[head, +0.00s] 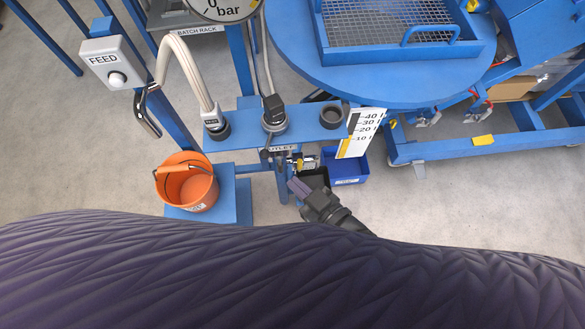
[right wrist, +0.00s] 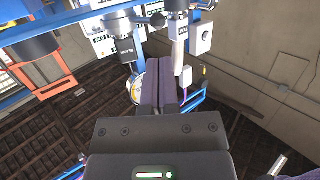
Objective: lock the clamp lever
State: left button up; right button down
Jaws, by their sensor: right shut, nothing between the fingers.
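My right gripper (head: 297,187) is shut and empty. It is just below and right of the outlet label (head: 281,149) on the blue manifold. A small metal and yellow fitting (head: 304,162) is close above its fingertips, apparently apart from them. The closed fingers also show in the right wrist view (right wrist: 160,65), below several grey and black fittings (right wrist: 121,45). A small dark round knob (right wrist: 157,20) shows above the fingertips there. I cannot tell for sure which part is the clamp lever, or its position. My left gripper is not in view.
The blue manifold (head: 305,122) has a white hose (head: 186,75) and other ports. An orange bucket (head: 186,182) stands on a blue base at left. A blue bin (head: 345,168) is beside the right gripper. A round blue table (head: 380,78) is at the back right.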

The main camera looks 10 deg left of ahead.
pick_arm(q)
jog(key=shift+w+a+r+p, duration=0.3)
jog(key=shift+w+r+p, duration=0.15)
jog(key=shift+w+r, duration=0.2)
pick_arm(e)
jog(key=v, duration=0.6)
jog(key=shift+d, duration=0.3)
jog(key=shift+r, duration=0.15)
